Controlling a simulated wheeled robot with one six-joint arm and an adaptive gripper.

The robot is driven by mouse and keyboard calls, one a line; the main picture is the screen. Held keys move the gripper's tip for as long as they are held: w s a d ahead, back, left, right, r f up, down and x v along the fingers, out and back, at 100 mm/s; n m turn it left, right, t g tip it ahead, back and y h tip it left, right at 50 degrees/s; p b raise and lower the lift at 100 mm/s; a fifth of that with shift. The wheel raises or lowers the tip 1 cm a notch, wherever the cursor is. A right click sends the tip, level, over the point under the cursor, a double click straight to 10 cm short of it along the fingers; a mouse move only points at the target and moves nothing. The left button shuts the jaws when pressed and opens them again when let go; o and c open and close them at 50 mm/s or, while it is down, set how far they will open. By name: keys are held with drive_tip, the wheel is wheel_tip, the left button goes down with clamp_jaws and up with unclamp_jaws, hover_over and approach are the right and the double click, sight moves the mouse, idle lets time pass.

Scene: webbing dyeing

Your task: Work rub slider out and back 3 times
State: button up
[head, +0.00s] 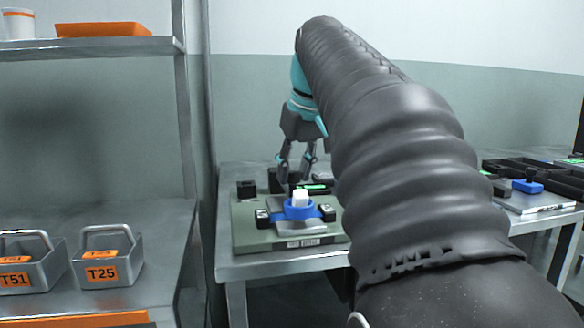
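A rub-testing device with a grey-green base plate (245,230) stands on the table. I cannot tell for certain which part is the rub slider. My gripper (295,176) points down at the back of the device, behind the white block. Its two fingers are apart, with dark parts of the device around and between their tips. Whether the fingers press on one of these parts is not clear. My dark ribbed arm hides the device's right side.
At right, black trays (540,170) and a blue part (527,186) sit on a table.

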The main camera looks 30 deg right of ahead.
drive_tip(key=shift+o, duration=0.8)
drive_tip(key=shift+r, duration=0.2)
drive_tip(key=v, duration=1.1)
drive_tip(key=shift+s+r, duration=0.2)
drive_tip(key=shift+r, duration=0.1)
drive_tip(key=shift+a+f, duration=0.1)
